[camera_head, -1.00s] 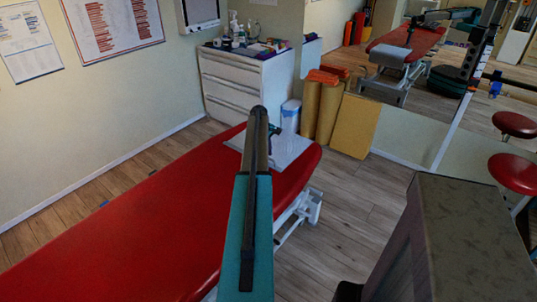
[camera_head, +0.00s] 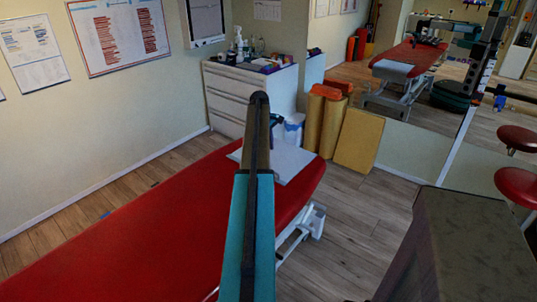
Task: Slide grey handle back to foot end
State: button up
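The red treatment table (camera_head: 130,225) runs from the lower left to the middle. A pale sheet (camera_head: 291,163) lies across its far end. My arm reaches over the table and covers part of the sheet. A small dark part at the arm's far end, seemingly my gripper (camera_head: 277,121), shows just right of the arm, in line with the sheet. Its fingers are hidden or too small to tell open from shut. I cannot make out a grey handle; the arm hides part of the far end.
A white drawer cabinet (camera_head: 225,95) with bottles stands behind the table. Yellow rolls (camera_head: 315,122) and a yellow block (camera_head: 359,140) lean near the mirror. Red stools (camera_head: 518,186) stand at the right. Wooden floor (camera_head: 345,210) is clear right of the table.

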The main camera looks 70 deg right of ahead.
jog(key=shift+r, duration=0.25)
